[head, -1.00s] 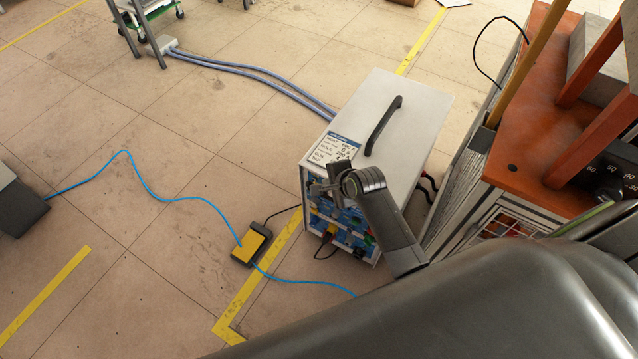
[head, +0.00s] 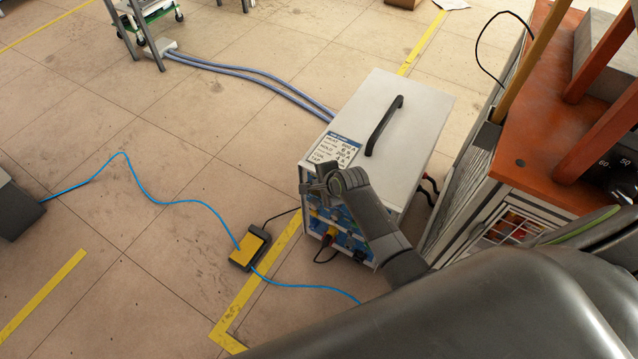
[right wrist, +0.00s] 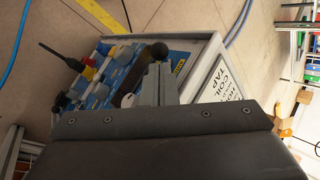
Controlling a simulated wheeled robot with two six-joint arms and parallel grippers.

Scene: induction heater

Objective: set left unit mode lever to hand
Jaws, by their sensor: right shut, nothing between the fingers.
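The heater unit (head: 410,115) is a white box with a black top handle and a blue front panel. The panel also shows in the right wrist view (right wrist: 98,92), with several coloured knobs and connectors. A lever with a dark ball knob (right wrist: 157,51) stands out from the panel there; its marked positions cannot be read. My right gripper (head: 308,182) is at the upper part of the front panel, shut and empty. In the right wrist view its fingertips (right wrist: 155,72) are right beside the lever, just below the knob; contact cannot be told. My left gripper is not in view.
A yellow foot pedal (head: 249,248) with a blue cable lies on the floor in front of the unit. An orange-topped cabinet (head: 535,150) stands close on the right. Blue hoses (head: 250,75) run from behind the unit. The floor to the left is mostly clear.

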